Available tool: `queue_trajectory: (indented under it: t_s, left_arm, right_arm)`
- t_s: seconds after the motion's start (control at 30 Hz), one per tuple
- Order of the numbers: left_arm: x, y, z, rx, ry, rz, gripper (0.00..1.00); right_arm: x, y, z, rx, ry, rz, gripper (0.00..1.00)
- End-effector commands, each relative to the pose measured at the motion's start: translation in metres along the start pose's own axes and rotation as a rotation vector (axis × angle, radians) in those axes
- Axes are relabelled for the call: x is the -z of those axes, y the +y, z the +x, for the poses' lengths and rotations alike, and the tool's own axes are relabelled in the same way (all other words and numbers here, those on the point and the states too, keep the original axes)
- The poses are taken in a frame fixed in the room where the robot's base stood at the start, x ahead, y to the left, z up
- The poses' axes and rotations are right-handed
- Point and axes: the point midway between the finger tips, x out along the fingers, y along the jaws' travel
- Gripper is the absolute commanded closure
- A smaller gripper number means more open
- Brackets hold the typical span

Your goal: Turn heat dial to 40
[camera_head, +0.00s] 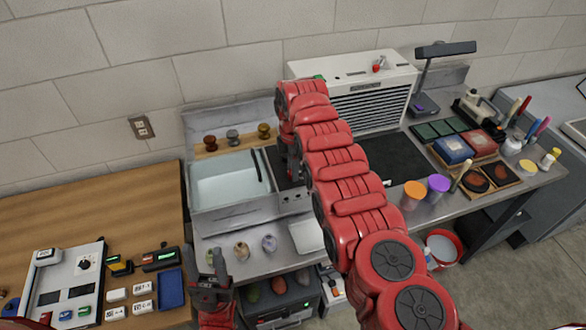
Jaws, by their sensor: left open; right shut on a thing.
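A small unit with a dark top and a steel front panel (293,199) stands at the middle of the steel bench. My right arm reaches over the bench, and its dark gripper (293,168) points down at this unit. The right gripper appears shut on the unit's heat dial, but the arm and fingers hide the dial, so its setting cannot be read. My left gripper (212,266) is open and empty at the bench's front edge, lower left of the unit.
A glass-topped basin (228,180) is left of the unit. Several small stones and a white pad (306,236) lie in front. A white vented box (368,92) stands behind my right arm. Orange (413,194) and purple cups are to the right. A control panel (63,283) lies on the wooden table.

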Motion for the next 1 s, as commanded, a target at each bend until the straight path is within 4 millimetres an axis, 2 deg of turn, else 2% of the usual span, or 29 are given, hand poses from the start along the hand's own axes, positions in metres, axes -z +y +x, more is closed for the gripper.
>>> queue_trajectory:
  t_s: [0.27, 0.6, 1.0]
  left_arm:
    - [-0.004, 0.001, -0.027, 0.000, 0.000, 0.000, 0.50]
    - [-0.012, 0.004, -0.070, 0.000, 0.000, 0.000, 0.50]
    - [-0.013, 0.004, -0.077, 0.000, 0.000, 0.000, 0.50]
  right_arm:
    - [0.000, 0.001, 0.006, -0.002, 0.001, 0.153, 1.00]
    - [-0.001, 0.001, 0.006, -0.002, 0.000, 0.467, 1.00]
    - [0.001, 0.000, 0.001, 0.004, 0.000, 0.808, 1.00]
